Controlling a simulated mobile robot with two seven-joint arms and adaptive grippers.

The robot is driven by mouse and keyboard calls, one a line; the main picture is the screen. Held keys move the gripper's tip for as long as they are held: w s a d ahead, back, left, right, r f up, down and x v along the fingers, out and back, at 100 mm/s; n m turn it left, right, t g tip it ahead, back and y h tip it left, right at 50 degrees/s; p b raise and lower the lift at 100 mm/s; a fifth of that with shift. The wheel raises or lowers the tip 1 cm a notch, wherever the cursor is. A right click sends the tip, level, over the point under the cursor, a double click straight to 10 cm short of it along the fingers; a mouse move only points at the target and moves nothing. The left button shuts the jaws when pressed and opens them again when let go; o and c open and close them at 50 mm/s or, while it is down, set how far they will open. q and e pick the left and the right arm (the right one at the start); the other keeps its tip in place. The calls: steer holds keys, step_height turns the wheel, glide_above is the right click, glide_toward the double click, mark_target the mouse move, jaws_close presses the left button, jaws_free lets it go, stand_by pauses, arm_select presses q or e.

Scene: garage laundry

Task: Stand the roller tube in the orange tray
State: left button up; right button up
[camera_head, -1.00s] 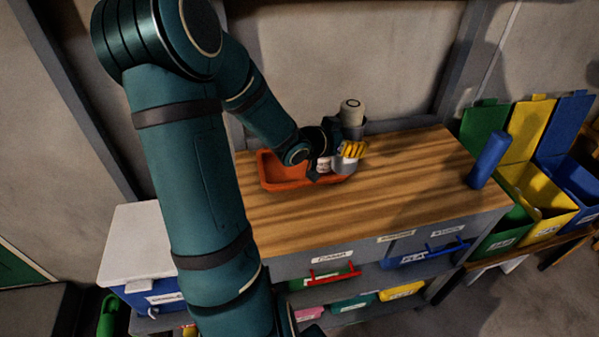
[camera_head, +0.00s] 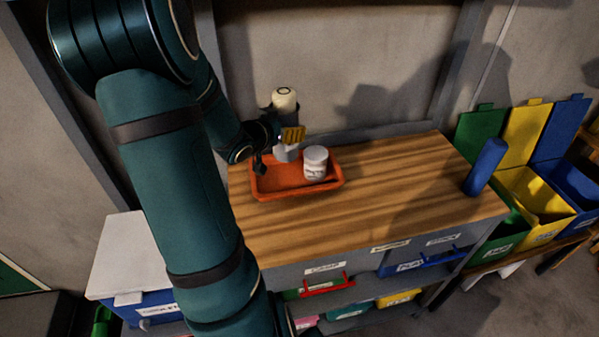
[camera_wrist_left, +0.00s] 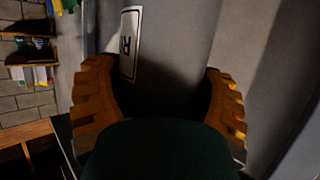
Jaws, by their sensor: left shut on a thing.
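The roller tube (camera_head: 285,101) is grey with a cream top, and its label shows in the left wrist view (camera_wrist_left: 130,45). My left gripper (camera_head: 292,134) is shut on it, with yellow fingers on both sides of the grey body. The tube is upright over the back left part of the orange tray (camera_head: 265,191), which lies on the wooden bench. I cannot tell whether its lower end touches the tray floor. A white lidded jar (camera_head: 315,165) stands in the tray's right part, just right of the tube. My right gripper is not in view.
A blue cylinder (camera_head: 486,167) stands near the bench's right end. The wooden bench top (camera_head: 400,185) between it and the tray is clear. The wall rises close behind the tray. Green, yellow and blue bins stand to the right; a white-lidded box (camera_head: 125,253) is at left.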

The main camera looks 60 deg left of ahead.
mark_target(277, 146)
arm_select(q)
steer(key=shift+a+f, duration=0.15)
steer(key=shift+a, duration=0.2)
step_height(277, 146, down, 5)
steer(key=shift+s+f+b, duration=0.15)
steer(key=shift+b, duration=0.9)
steer(key=shift+a+f+b, duration=0.1)
steer(key=shift+f+b, duration=0.55)
steer(key=shift+f, duration=1.55)
steer(key=shift+f, duration=0.15)
steer(key=o, duration=1.1)
